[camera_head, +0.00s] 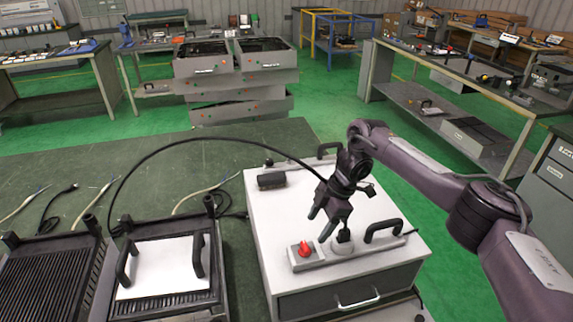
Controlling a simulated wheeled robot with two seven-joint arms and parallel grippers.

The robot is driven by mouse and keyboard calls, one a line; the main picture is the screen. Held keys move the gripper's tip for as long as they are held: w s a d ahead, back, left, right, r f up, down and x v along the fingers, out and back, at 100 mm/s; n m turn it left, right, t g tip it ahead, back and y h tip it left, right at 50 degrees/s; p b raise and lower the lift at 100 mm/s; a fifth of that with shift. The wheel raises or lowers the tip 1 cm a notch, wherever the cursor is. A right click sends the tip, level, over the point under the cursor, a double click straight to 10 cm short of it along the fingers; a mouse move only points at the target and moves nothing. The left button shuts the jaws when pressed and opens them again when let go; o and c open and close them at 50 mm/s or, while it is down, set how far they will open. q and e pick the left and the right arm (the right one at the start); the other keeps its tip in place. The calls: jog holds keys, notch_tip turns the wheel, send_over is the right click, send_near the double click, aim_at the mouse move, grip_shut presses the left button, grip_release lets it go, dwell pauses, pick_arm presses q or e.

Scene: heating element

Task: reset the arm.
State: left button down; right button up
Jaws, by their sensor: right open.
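My right arm comes in from the right, and its gripper (328,228) hangs over the white heating box (290,213), pointing down. The gripper is open, with its fingers close above the strip that carries a red knob (304,249) and a round grey base. I cannot tell whether a finger touches that base. Nothing shows held between the fingers. A black cable (180,143) arcs from the left toward the gripper area; its end there is hard to make out. My left gripper is not in view.
A white plate with black handles (160,268) lies on a dark ribbed rack at the lower left. Another ribbed rack (50,275) stands beside it. The box has black handles (383,229) on top. Loose cables lie on the green table (100,165). Workbenches stand farther back.

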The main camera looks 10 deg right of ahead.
jog(key=shift+n, duration=0.6)
jog(key=a+f, duration=0.1)
jog(key=a, duration=0.1)
jog(key=s+a+f, duration=0.1)
jog(key=a+f, duration=0.3)
jog(key=shift+s, duration=0.35)
jog(key=s+a+f+m+t+y, duration=0.1)
jog(key=s+a+m+t, duration=0.2)
jog(key=a, duration=0.7)
jog(key=s+a+f+t+y, duration=0.1)
jog(key=s+a+t, duration=0.2)
jog(key=s+a, duration=0.45)
jog(key=s+d+r+m+g+h, duration=0.1)
jog(key=s+d+r+m+h, duration=0.15)
jog(key=s+d+m, duration=0.7)
jog(key=s+d+r+m+g+h, duration=0.15)
jog(key=s+d+m+h, duration=0.45)
jog(key=d, duration=0.6)
notch_tip(320, 180, down, 31)
jog(key=s+g+y+b, duration=0.1)
jog(key=s+y, duration=0.1)
jog(key=s, duration=0.1)
jog(key=s+d+f, duration=0.2)
jog(key=s+f, duration=0.7)
jog(key=s+d+f+n+g+b, duration=0.1)
jog(key=s+d+f, duration=0.1)
jog(key=s+f, duration=0.8)
jog(key=shift+s, duration=0.2)
